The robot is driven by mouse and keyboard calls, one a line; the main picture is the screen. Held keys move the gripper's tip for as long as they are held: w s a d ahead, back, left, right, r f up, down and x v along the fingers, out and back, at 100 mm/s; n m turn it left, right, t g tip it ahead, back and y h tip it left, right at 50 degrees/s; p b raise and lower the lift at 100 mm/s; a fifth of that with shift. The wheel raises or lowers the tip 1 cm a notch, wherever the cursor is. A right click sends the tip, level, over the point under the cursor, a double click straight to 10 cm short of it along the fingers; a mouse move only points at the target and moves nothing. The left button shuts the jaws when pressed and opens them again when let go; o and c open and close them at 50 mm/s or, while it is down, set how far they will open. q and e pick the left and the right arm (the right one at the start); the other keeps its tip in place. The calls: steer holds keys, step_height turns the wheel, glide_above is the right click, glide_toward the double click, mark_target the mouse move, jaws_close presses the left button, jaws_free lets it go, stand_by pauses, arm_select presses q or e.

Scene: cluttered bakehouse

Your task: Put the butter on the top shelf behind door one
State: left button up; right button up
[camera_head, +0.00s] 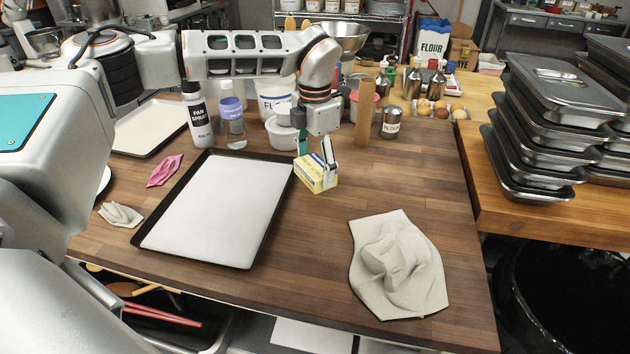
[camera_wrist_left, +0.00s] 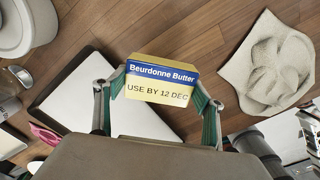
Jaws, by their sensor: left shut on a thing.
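My right gripper is not in view. No shelf or door marked one shows.
A dark-rimmed baking tray (camera_head: 205,215) lies beside the butter. A crumpled cloth (camera_head: 398,265) lies at the front right. A pan spray bottle (camera_head: 198,117), a flour shaker (camera_head: 391,122) and tubs stand behind. Lidded steel pans (camera_head: 560,92) are stacked at right. Table right of the butter is clear.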

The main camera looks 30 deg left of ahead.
arm_select(q)
steer(key=shift+f, duration=2.35)
steer(key=o, duration=1.3)
